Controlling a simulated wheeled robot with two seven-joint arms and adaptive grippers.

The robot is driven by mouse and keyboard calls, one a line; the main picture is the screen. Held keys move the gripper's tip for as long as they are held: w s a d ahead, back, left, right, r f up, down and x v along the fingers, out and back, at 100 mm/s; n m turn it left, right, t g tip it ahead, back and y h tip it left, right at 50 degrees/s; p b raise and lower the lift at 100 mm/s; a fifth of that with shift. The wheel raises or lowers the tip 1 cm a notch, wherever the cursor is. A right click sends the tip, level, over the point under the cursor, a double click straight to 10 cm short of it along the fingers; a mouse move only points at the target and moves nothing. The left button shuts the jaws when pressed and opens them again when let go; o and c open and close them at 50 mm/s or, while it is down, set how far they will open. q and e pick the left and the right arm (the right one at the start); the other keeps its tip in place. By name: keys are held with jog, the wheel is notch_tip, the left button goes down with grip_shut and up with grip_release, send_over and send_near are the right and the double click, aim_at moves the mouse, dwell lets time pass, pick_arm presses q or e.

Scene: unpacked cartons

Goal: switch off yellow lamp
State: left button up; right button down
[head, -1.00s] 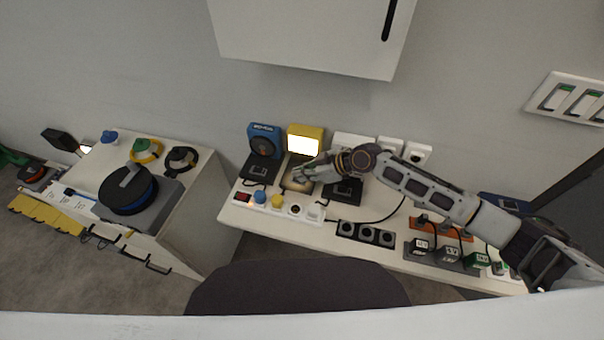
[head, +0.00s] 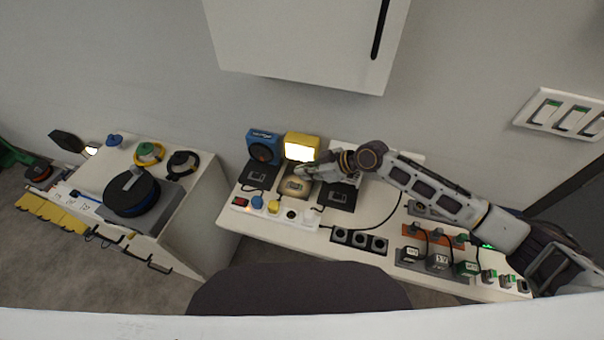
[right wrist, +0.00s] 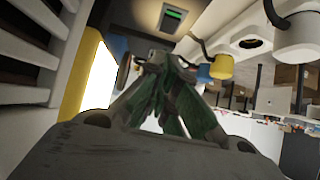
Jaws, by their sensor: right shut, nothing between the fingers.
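The yellow lamp (head: 302,147) stands at the back of the white table, its white panel glowing brightly. Its yellow side and lit face (right wrist: 72,70) also show at the left in the right wrist view. My right gripper (head: 299,170) is shut and empty, just in front of the lamp and low by its face. Its fingertips (right wrist: 168,68) meet in the right wrist view; I cannot tell whether they touch anything. A dark pad (head: 296,188) lies under the gripper, lit by the lamp. My left gripper is not in view.
A blue fan-like device (head: 264,147) stands left of the lamp. A white power strip (head: 308,219) with a blue and a yellow plug (head: 273,207) runs along the front. A black socket strip (head: 360,240) lies to the right. A white cabinet (head: 300,50) hangs above.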

jog(key=b+v, duration=0.1)
jog(key=v, duration=0.7)
jog(key=shift+s+a, duration=0.1)
